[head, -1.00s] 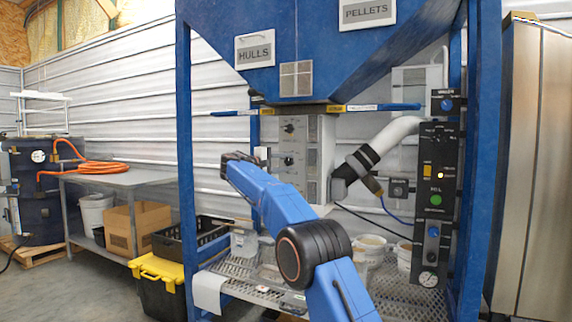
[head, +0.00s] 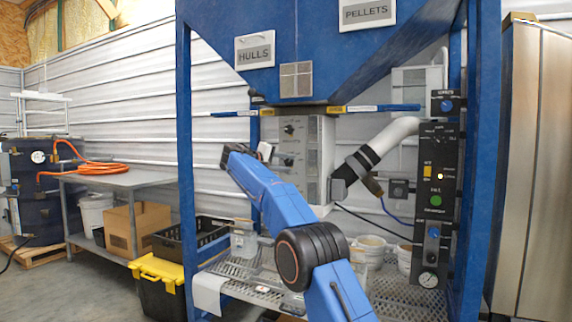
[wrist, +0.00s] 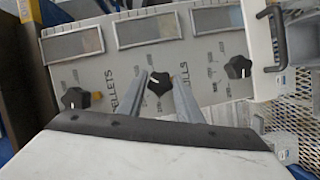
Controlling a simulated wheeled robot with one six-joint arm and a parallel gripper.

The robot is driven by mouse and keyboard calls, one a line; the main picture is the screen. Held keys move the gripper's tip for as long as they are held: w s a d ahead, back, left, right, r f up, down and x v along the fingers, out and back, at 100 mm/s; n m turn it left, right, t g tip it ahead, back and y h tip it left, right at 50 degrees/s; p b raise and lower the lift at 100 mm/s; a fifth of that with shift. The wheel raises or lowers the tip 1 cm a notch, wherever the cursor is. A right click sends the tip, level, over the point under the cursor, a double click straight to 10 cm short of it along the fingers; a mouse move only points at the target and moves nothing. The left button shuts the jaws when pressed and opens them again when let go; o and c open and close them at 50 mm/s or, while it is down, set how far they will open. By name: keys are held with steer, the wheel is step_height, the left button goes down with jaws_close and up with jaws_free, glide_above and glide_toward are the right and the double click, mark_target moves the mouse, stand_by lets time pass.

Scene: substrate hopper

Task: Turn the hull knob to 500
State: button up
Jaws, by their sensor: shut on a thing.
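A grey control box (head: 314,150) under the hopper carries dark knobs; the wrist view shows its face (wrist: 205,60) turned sideways. My gripper (wrist: 164,80) is shut on the middle black knob (wrist: 160,85), which has a white pointer mark. The labels PELLETS (wrist: 113,92) and HULLS (wrist: 181,77) stand on either side of this knob; I cannot tell for sure which belongs to it. Other knobs are at left (wrist: 75,98) and right (wrist: 238,67). Scale numbers are too small to read. In the head view my fingers are hidden behind my wrist.
Grey rectangular panels (wrist: 148,29) sit beside the knobs. Blue frame posts (head: 186,180) flank the hopper. A mesh shelf (head: 400,295) with buckets lies below.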

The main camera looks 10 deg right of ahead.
steer(key=shift+f, duration=0.1)
steer(key=o, duration=1)
steer(key=shift+o, duration=0.2)
steer(key=v, duration=1.7)
steer(key=shift+a, duration=0.15)
steer(key=shift+s, duration=0.1)
